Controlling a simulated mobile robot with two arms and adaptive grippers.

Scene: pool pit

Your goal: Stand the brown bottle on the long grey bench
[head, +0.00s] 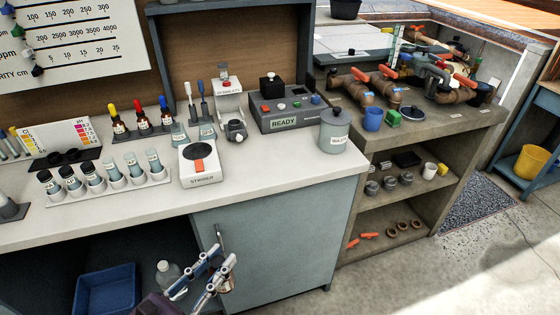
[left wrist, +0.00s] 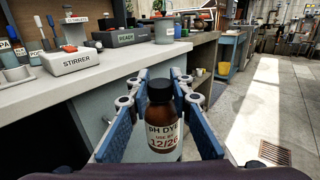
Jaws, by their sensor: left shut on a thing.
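The brown bottle (left wrist: 162,118) has a black cap and a white label reading "pH DYE". In the left wrist view it is upright between the blue-padded fingers of my left gripper (left wrist: 153,90), which is shut on it. A long bench with a pale grey top (head: 275,172) runs across the head view. A darker grey bench (head: 440,125) with pipes adjoins it at the right. My right gripper is not in view.
On the pale top stand a stirrer (head: 200,165), a rack of vials (head: 110,190), dropper bottles (head: 142,124), a READY box (head: 285,112) and a lidded jar (head: 334,132). Bare top shows along the front edge. A blue tub (head: 105,290) sits in the open cabinet.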

